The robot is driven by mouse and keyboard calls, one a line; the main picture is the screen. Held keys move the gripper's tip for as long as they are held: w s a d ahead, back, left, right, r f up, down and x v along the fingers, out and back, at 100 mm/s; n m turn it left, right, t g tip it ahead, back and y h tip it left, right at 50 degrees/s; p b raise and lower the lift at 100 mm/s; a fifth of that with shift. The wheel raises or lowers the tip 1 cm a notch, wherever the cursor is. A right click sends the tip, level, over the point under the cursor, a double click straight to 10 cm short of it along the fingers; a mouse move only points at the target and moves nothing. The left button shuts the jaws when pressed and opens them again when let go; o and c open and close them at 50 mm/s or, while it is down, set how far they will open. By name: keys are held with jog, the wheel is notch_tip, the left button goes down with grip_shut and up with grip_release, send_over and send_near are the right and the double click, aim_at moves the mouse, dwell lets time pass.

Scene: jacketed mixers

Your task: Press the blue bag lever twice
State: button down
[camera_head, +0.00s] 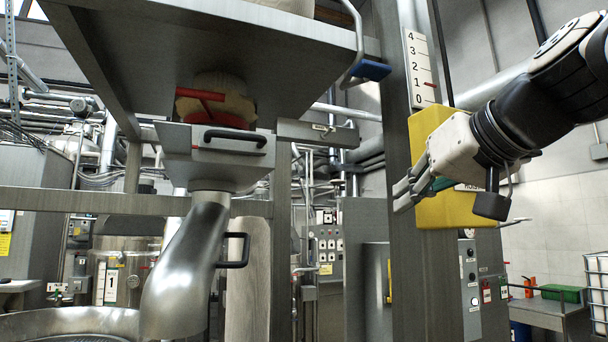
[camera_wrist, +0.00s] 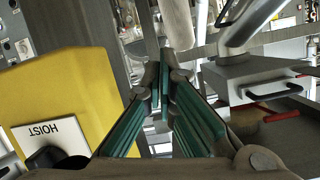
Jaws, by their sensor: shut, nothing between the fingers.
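The blue bag lever (camera_head: 371,70) shows in the head view as a blue grip on a bent grey rod, at the right edge of the overhead steel platform. I cannot make it out in the wrist view. My gripper (camera_head: 402,194) is in front of the yellow box on the post, below and to the right of the lever and apart from it. In the wrist view my gripper (camera_wrist: 165,70) has its green-padded fingers converging at the tips. It is shut and empty.
The yellow hoist box (camera_head: 440,207) has a black knob (camera_wrist: 46,158) in the wrist view. Above it is a 0–4 scale (camera_head: 419,70) with a red mark near 1. A steel chute (camera_head: 185,270) and a black-handled slide housing (camera_head: 215,160) stand left. Space directly below the lever looks open.

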jog(key=d+r+n+t, duration=0.1)
jog(key=r+t, duration=0.1)
jog(key=r, duration=0.7)
jog(key=s+d+r+n+t+y, duration=0.1)
jog(key=r+t, duration=0.1)
jog(key=r, duration=0.8)
jog(key=s+d+r+n+t+y+p, duration=0.1)
jog(key=r+t, duration=0.2)
jog(key=r, duration=0.7)
jog(key=shift+s+d, duration=0.25)
jog(key=shift+d, duration=0.15)
jog(key=shift+r, duration=0.1)
jog(key=p+x, duration=0.6)
jog(key=x, duration=0.4)
jog(key=shift+s+f+b, duration=0.1)
jog(key=shift+f+b, duration=0.75)
jog(key=shift+f, duration=1.1)
